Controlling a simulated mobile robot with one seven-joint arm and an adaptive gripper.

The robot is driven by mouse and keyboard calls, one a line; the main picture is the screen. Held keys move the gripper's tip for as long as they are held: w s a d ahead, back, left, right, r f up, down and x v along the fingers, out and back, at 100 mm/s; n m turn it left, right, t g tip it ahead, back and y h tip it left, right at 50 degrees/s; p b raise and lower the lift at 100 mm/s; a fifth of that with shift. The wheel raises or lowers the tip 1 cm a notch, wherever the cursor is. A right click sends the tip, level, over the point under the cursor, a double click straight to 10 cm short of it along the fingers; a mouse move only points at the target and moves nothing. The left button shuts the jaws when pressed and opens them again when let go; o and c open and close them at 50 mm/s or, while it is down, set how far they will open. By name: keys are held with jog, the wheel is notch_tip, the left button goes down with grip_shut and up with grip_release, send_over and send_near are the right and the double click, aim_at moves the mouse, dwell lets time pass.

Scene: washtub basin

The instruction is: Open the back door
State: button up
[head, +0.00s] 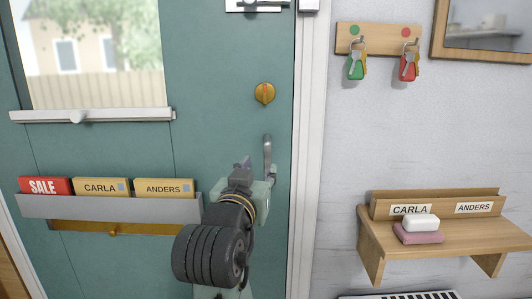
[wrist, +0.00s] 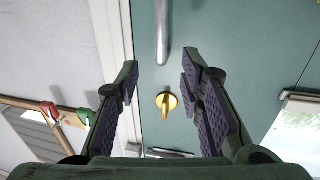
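The back door (head: 215,60) is teal with a window, and it looks shut against its white frame (head: 308,150). A grey metal handle (head: 267,155) stands upright near the door's right edge. A brass turn knob (head: 264,93) sits above it. My gripper (head: 245,166) is in front of the door, just left of the handle in the head view, partly hidden by my arm. In the wrist view my gripper (wrist: 160,72) is open with nothing between its fingers. The handle (wrist: 162,30) lies beyond the fingertips and the knob (wrist: 166,102) shows between the fingers.
A grey holder (head: 110,207) with several labelled folders is on the door. Right of the frame hang green keys (head: 356,66) and red keys (head: 408,66) on a wooden rack (head: 383,40). A wooden shelf (head: 460,235) bears soap (head: 421,222).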

aim_at(267, 155)
jog(key=w, duration=0.3)
jog(key=w+d+p, duration=0.1)
jog(key=w, duration=0.3)
jog(key=w+d+p, duration=0.1)
jog(key=w, duration=0.2)
jog(key=shift+w, duration=0.15)
jog(key=shift+c, duration=0.6)
jog(key=c, duration=0.5)
grip_shut()
